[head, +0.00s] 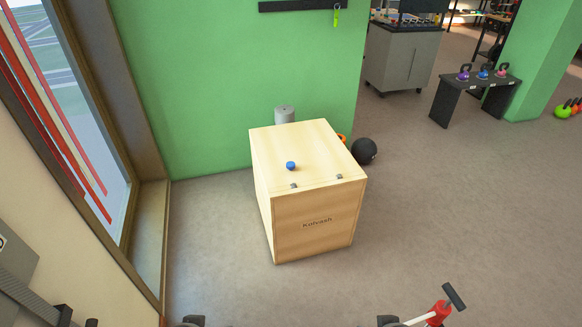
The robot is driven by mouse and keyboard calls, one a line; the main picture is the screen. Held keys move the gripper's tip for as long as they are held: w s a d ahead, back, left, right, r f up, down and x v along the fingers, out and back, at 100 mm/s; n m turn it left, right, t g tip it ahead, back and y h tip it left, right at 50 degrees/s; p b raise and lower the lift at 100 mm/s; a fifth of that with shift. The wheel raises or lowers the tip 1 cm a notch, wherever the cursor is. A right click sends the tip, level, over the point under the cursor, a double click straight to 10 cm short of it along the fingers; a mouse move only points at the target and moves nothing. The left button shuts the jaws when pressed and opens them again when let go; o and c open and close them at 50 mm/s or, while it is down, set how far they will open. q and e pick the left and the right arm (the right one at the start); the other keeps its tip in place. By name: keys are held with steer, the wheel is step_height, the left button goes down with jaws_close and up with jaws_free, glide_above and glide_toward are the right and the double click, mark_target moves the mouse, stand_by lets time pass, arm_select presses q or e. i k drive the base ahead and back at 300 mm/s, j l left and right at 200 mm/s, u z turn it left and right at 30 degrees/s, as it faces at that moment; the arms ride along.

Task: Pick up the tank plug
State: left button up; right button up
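A small blue knob-like object (290,165), which I take to be the tank plug, sits on top of the light wooden box (320,160). It lies a little left of the middle of the top, and nothing touches it. It is too small to make out its exact shape. Two dark shapes at the bottom edge appear to be parts of my arms. No gripper fingers show, and both stay well apart from the blue object.
A grey cylinder (284,115) stands behind the box, and a black ball (364,151) lies to its right. A red piece of equipment with a black handle (440,309) is at the bottom right. The floor before the box is clear.

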mark_target(290, 165)
steer(key=i+j+z, duration=0.1)
steer(key=i+j, duration=0.5)
steer(key=j, duration=0.15)
steer(key=i+l+z, duration=0.2)
steer(key=i, duration=0.45)
steer(key=i+l+z, duration=0.15)
steer(key=i, duration=0.55)
steer(key=i+l, duration=0.45)
steer(key=z, duration=0.05)
